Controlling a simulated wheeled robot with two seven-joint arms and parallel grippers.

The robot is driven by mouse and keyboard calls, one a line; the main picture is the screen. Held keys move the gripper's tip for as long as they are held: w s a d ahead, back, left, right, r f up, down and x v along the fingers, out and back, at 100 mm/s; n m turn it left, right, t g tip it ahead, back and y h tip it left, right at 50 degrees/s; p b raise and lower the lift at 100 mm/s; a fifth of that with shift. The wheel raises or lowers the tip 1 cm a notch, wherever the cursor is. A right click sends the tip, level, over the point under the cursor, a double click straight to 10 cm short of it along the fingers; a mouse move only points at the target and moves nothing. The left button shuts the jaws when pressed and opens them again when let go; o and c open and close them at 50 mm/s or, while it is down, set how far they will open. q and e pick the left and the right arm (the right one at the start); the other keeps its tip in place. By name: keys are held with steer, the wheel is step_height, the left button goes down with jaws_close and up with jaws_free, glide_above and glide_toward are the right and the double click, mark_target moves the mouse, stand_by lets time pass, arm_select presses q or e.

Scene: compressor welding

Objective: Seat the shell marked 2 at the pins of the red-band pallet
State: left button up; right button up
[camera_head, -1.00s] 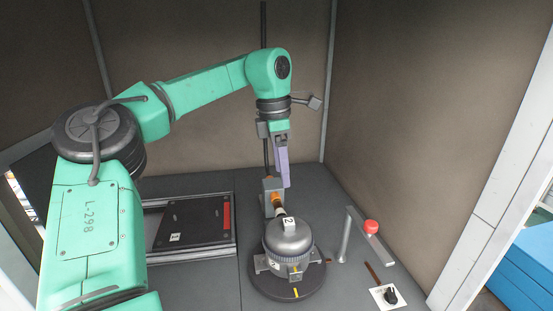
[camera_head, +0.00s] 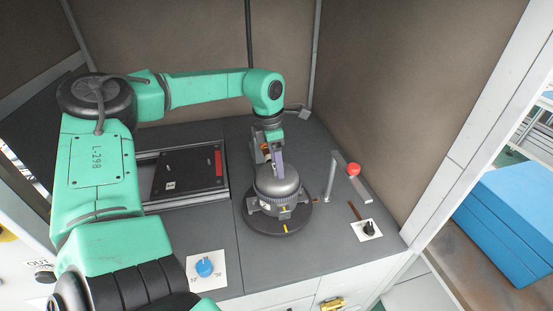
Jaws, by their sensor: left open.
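The grey domed shell (camera_head: 280,182) sits upright in a fixture on a dark round turntable (camera_head: 277,227). Its number 2 label is not readable now. My right gripper is not in view.
A post with a bar and red button (camera_head: 353,169) stands right of the turntable. A black knob (camera_head: 369,228) is at the front right and a blue knob (camera_head: 204,267) at the front left. Walls enclose the back and right. Blue boxes (camera_head: 512,220) are outside.

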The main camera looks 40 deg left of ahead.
arm_select(q)
steer(key=shift+a, duration=0.15)
jaws_close()
steer(key=shift+w, duration=0.1)
stand_by(0.6)
stand_by(0.4)
steer(key=c, duration=0.9)
jaws_free()
steer(key=shift+c, duration=0.2)
jaws_close()
steer(key=shift+o, duration=0.7)
jaws_free()
jaws_close()
